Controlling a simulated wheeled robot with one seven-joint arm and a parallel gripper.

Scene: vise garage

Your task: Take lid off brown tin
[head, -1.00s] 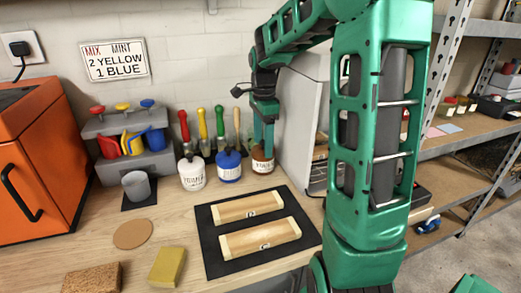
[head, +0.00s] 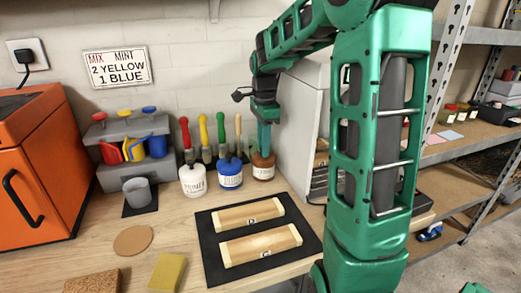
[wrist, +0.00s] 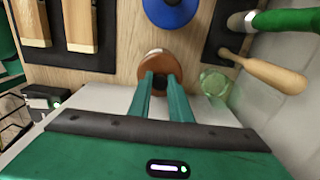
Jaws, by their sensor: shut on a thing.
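The brown tin (head: 263,173) stands on the workbench at the right end of a row of tins, with a pale label on its front. Its brown lid (wrist: 157,57) shows in the wrist view, at the ends of my fingers. My gripper (head: 264,150) points down at the tin from above and is shut on the lid's top part. The exact grip point is hidden between the fingers. In the head view the lid sits at the tin's top; I cannot tell whether there is a gap under it.
A blue-lidded tin (head: 230,181) and a white tin (head: 192,181) stand to the left. Brushes (head: 221,128) stand behind, near the wall. In the wrist view a clear greenish round thing (wrist: 214,82) is close to my right finger. A black mat (head: 207,235) bears two wooden blocks.

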